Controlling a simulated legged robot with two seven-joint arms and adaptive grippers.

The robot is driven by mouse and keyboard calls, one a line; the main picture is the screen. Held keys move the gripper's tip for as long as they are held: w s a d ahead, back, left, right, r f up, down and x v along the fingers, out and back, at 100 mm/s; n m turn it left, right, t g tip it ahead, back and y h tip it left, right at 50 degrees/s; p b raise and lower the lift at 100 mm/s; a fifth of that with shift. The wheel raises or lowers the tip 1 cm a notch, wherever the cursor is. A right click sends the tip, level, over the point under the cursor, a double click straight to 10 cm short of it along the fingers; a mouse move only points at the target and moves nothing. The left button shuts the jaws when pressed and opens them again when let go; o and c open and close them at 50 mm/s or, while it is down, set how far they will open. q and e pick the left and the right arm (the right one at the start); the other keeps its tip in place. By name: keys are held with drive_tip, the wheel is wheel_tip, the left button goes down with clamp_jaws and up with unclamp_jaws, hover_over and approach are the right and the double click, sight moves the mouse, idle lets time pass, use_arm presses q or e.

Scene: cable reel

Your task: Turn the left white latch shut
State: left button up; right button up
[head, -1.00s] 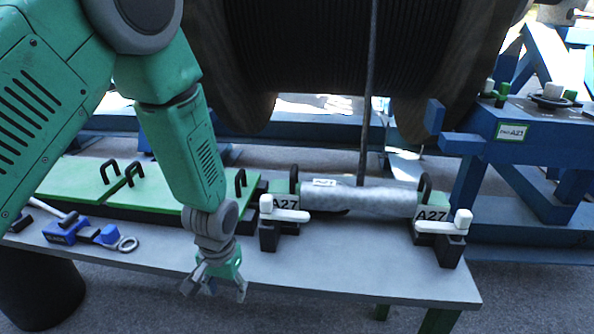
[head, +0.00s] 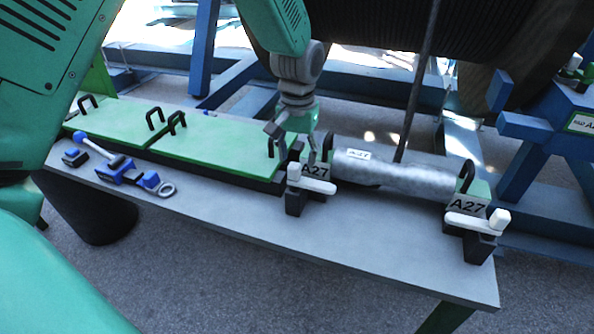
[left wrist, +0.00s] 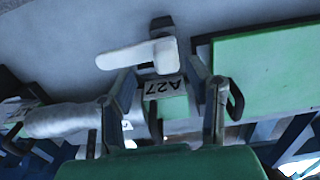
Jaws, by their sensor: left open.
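The left white latch (head: 312,181) sits on a black block at the left A27 end of the grey cylinder (head: 398,172). Its arm points right, across the front of the A27 label. My left gripper (head: 293,145) is open, above and just behind this latch, over the left A27 block. In the left wrist view the latch (left wrist: 138,55) lies beyond the open fingers (left wrist: 165,88), with the A27 label between them. I see no contact with the latch. The right white latch (head: 478,222) stands at the cylinder's other end. My right gripper is out of view.
Green panels (head: 215,145) with black handles lie left of the cylinder. A blue tool (head: 122,172) lies on the grey table (head: 260,220). A dark cable (head: 420,80) rises from the cylinder to the large reel (head: 390,25).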

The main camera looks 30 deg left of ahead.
sight(294, 164)
use_arm(q)
drive_tip(key=f, duration=0.4)
drive_tip(key=shift+s+a+f, duration=0.1)
drive_tip(key=shift+a+f, duration=0.1)
drive_tip(key=shift+a, duration=0.1)
drive_tip(key=shift+a+f, duration=0.25)
drive_tip(key=shift+a, duration=0.25)
drive_tip(key=shift+d, duration=0.15)
drive_tip(key=shift+d+r, duration=0.1)
drive_tip(key=shift+d, duration=0.15)
drive_tip(key=c, duration=0.7)
drive_tip(key=shift+d, duration=0.3)
clamp_jaws()
drive_tip(key=shift+a, duration=0.3)
drive_tip(key=shift+r+n+p, duration=0.1)
drive_tip(key=shift+n+p, duration=0.3)
drive_tip(key=n+p, duration=0.2)
drive_tip(key=p, duration=0.1)
drive_tip(key=shift+r+n, duration=0.1)
drive_tip(key=shift+n, duration=0.3)
drive_tip(key=n+p, duration=0.3)
drive_tip(key=n, duration=0.1)
drive_tip(key=shift+n, duration=0.3)
drive_tip(key=n+p, duration=0.3)
drive_tip(key=n, duration=0.2)
drive_tip(key=shift+n+p, duration=1)
drive_tip(key=shift+n, duration=1.4)
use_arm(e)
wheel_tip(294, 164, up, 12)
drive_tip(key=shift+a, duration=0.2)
